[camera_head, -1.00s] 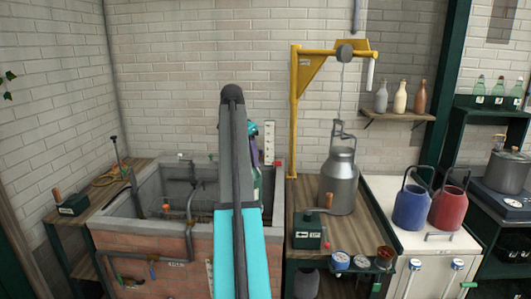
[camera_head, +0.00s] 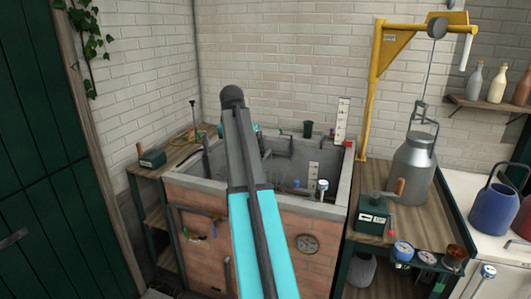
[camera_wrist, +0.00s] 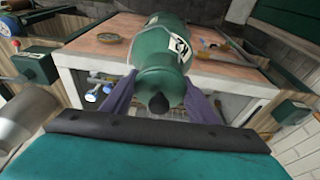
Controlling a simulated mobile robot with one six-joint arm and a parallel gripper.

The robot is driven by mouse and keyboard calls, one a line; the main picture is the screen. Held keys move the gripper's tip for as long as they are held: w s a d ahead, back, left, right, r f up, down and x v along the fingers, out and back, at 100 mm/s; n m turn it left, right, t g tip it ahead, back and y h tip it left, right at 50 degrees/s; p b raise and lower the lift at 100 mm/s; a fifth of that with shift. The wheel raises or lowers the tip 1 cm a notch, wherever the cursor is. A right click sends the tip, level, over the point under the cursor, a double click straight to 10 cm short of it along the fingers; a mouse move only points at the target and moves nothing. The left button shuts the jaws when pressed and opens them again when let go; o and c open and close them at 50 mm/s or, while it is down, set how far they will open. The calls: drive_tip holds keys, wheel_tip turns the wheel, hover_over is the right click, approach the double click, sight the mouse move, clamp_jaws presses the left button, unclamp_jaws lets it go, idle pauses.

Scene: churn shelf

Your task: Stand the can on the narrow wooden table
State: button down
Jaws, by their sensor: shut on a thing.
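The green can (camera_wrist: 165,52), with a white label and a dark knob at its end, is held between the two purple-grey fingers of my gripper (camera_wrist: 160,88) in the wrist view. The head view mostly hides the can and my gripper behind my arm. The narrow wooden table (camera_head: 176,157) stands left of the brick tank in the head view. A small green box (camera_head: 152,158) sits on its near part and a hose lies toward its back. The can is off this table, around the tank.
The brick tank (camera_head: 195,192) has a pale rim, pipes and upright gauges. Right of it, another wooden table (camera_head: 385,232) holds a grey churn (camera_head: 413,165) and a green box (camera_head: 372,212) under a yellow hoist (camera_head: 375,95). A dark green door (camera_head: 45,150) is at the left.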

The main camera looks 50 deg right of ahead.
drive_tip(key=w+a+f+n+t+y+b, duration=0.1)
drive_tip(key=w+a+f+n, duration=0.25)
drive_tip(key=a, duration=0.75)
drive_tip(key=w+a+f+n+b, duration=0.2)
drive_tip(key=w+a+f+n, duration=0.15)
drive_tip(key=a, duration=0.85)
drive_tip(key=s+a+f+n+b, duration=0.1)
drive_tip(key=a+f+n, duration=0.2)
drive_tip(key=a, duration=0.9)
drive_tip(key=s+a+f+n+t+y+b, duration=0.1)
drive_tip(key=a+f, duration=0.4)
drive_tip(key=a, duration=0.7)
drive_tip(key=shift+s+a+n+y+b, duration=0.2)
drive_tip(key=shift+s+n+y+b, duration=0.2)
drive_tip(key=shift+n, duration=0.8)
drive_tip(key=shift+s, duration=0.1)
